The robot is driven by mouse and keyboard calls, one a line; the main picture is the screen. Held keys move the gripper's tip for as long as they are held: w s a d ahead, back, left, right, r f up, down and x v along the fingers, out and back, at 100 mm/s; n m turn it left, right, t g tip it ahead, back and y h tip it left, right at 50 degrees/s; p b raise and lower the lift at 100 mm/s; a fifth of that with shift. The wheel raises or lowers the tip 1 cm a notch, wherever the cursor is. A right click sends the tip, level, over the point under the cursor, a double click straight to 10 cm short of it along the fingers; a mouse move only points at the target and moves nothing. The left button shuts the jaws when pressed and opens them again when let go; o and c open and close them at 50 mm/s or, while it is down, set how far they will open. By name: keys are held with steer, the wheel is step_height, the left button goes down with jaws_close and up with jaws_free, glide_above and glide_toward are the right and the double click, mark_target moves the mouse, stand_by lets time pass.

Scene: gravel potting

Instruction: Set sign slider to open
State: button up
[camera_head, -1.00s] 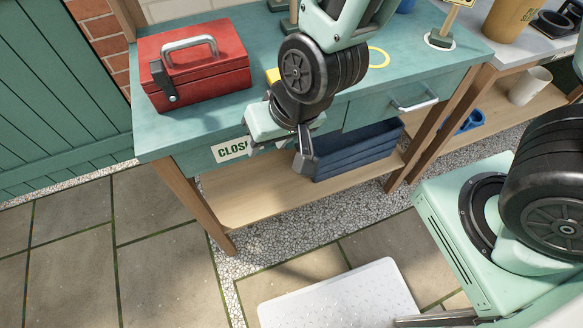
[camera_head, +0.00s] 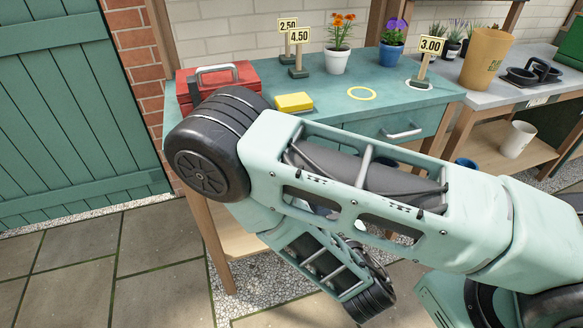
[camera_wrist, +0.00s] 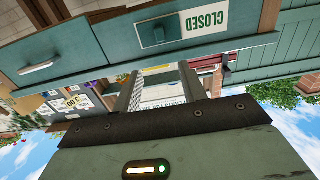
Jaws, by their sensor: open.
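The sign (camera_wrist: 205,21) on the front edge of the green table shows CLOSED in the wrist view. A teal slider plate with a small dark knob (camera_wrist: 158,34) sits beside the lettering. My gripper (camera_wrist: 158,69) has its two fingers apart with nothing held between them. In the picture, its fingertips lie below the knob, apart from it. In the head view my arm covers the sign, the slider and my gripper.
The green table (camera_head: 425,97) holds a red toolbox (camera_head: 243,73), a yellow block (camera_head: 294,102), price signs and flower pots. A drawer handle (camera_wrist: 39,67) sticks out beside the slider in the wrist view. Paving at left (camera_head: 70,265) is clear.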

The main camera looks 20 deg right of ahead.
steer(key=w+b, duration=1)
steer(key=w, duration=0.7)
steer(key=shift+w, duration=0.2)
steer(key=shift+c, duration=0.3)
